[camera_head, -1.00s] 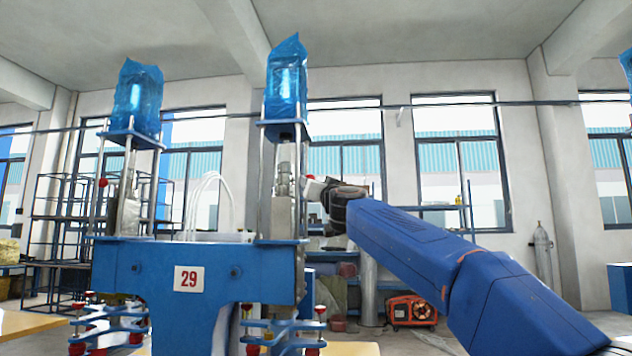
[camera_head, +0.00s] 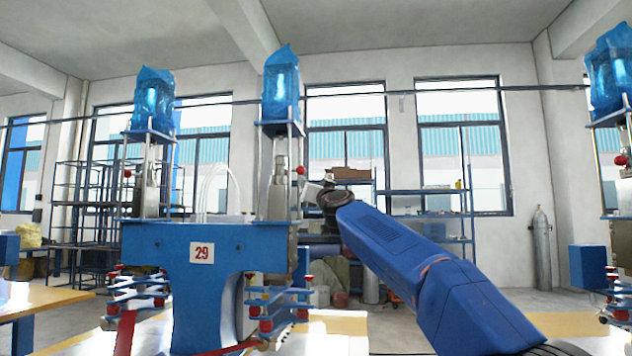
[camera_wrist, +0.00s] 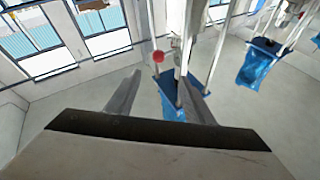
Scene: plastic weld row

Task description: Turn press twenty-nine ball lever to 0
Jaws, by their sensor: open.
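Press twenty-nine is a blue machine with a "29" sign (camera_head: 202,253). It has two upright heads topped with blue bags. A red ball (camera_head: 300,170) shows on the right head and another red ball (camera_head: 132,173) on the left head. My gripper (camera_head: 310,190) is just right of the right head, small and partly hidden by my wrist. In the wrist view my open, empty gripper (camera_wrist: 161,76) has its two fingers apart, with a red ball (camera_wrist: 158,57) on a rod beyond and between their tips. I cannot tell the lever's setting.
A second press (camera_head: 610,85) with a blue bag stands at the right edge. Metal shelving (camera_head: 440,215) and a grey gas cylinder (camera_head: 541,245) are by the back wall. Red-knobbed clamp fixtures (camera_head: 275,300) sit low under the press.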

